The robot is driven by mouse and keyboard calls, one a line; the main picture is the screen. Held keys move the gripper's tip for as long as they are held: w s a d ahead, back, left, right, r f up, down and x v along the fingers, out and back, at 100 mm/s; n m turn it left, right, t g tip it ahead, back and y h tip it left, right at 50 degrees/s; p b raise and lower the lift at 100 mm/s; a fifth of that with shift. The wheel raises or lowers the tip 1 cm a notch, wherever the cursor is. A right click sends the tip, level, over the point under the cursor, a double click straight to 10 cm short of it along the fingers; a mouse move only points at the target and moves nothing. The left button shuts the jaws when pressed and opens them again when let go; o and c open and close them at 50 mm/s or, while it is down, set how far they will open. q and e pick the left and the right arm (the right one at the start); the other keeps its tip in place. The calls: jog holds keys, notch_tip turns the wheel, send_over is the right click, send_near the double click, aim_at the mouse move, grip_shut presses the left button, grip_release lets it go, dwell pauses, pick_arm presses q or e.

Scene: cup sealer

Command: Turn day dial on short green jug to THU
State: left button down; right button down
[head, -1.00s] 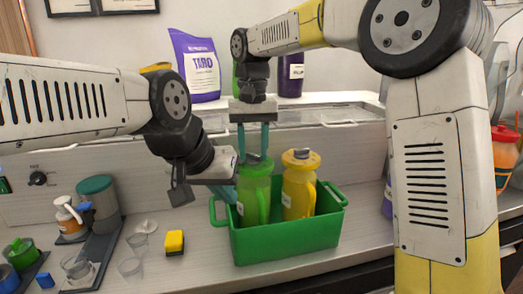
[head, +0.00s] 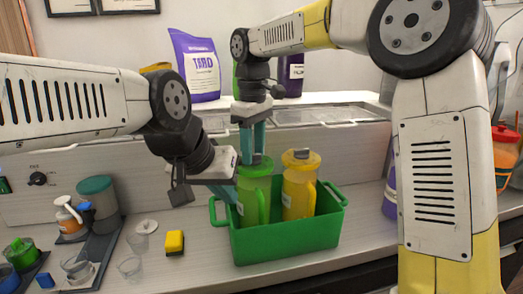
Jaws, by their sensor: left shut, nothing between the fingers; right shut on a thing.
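The green jug (head: 252,203) stands upright in the left part of a green crate (head: 290,242), its lower part hidden by the crate wall. Its lid and dark top piece (head: 258,163) are partly covered by my grippers; the day dial's lettering is too small to read. My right gripper (head: 253,154) points straight down over the jug with its teal fingers shut on the jug's top piece. My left gripper (head: 228,191) is shut and empty, low at the jug's left side; I cannot tell whether it touches the jug.
A yellow jug (head: 299,190) stands right of the green jug in the crate. A yellow sponge (head: 174,242), clear cups (head: 130,266) and a dispenser bottle (head: 69,217) are on the counter at left. A purple taro bag (head: 196,66) sits on the shelf behind. The front counter is clear.

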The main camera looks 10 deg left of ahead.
jog(key=shift+n, duration=0.6)
jog(key=c, duration=0.9)
grip_release()
jog(key=shift+o, duration=0.2)
notch_tip(320, 180, up, 7)
jog(key=shift+r, duration=0.4)
jog(key=shift+d, duration=0.1)
